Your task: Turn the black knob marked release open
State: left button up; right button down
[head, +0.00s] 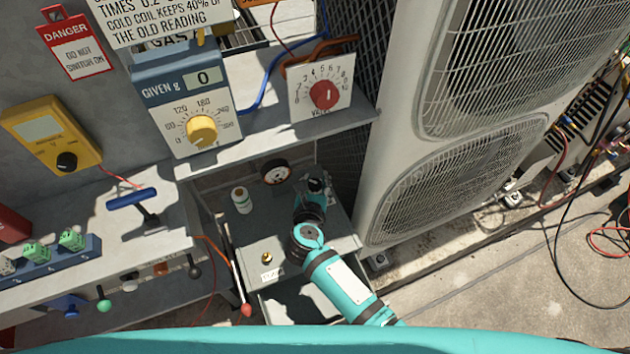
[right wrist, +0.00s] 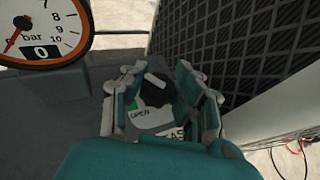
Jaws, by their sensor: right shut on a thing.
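The black knob (right wrist: 152,93) with a white pointer bar shows between the fingers of my right gripper (right wrist: 158,82) in the right wrist view. It sits on a pale plate (right wrist: 148,122) that reads "OPEN", with part of a word ending in "EASE" below. A little green shows beside the knob. The fingers are closed on the knob from both sides and partly hide it. In the head view my right gripper (head: 317,187) is at the back of the grey lower shelf (head: 325,225), where it hides the knob. My left gripper is not in view.
A round gauge (head: 276,172) stands left of my right gripper; it reads 0 in the right wrist view (right wrist: 40,30). A shelf with a red-knob dial (head: 324,95) is above. A condenser (head: 440,120) rises on the right.

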jog(key=shift+r+n+y+p, duration=0.2)
jog(key=shift+n+y+p, duration=0.45)
jog(key=shift+p, duration=0.25)
jog(key=n+g+y+p, duration=0.1)
jog(key=n+y+p, duration=0.3)
jog(key=y+p, duration=0.1)
jog(key=shift+n+p, duration=0.25)
jog(key=shift+p, duration=0.55)
jog(key=shift+f+n+g+y+p, duration=0.15)
jog(key=shift+n+g+y+p, duration=0.5)
jog(key=shift+n+y, duration=0.45)
jog(key=shift+f+n+g+y+p, duration=0.1)
jog(key=shift+n+g+y+p, duration=0.25)
jog(key=shift+n+y, duration=0.25)
jog(key=shift+s, duration=0.1)
jog(key=c, duration=0.9)
grip_release()
jog(key=shift+c, duration=0.2)
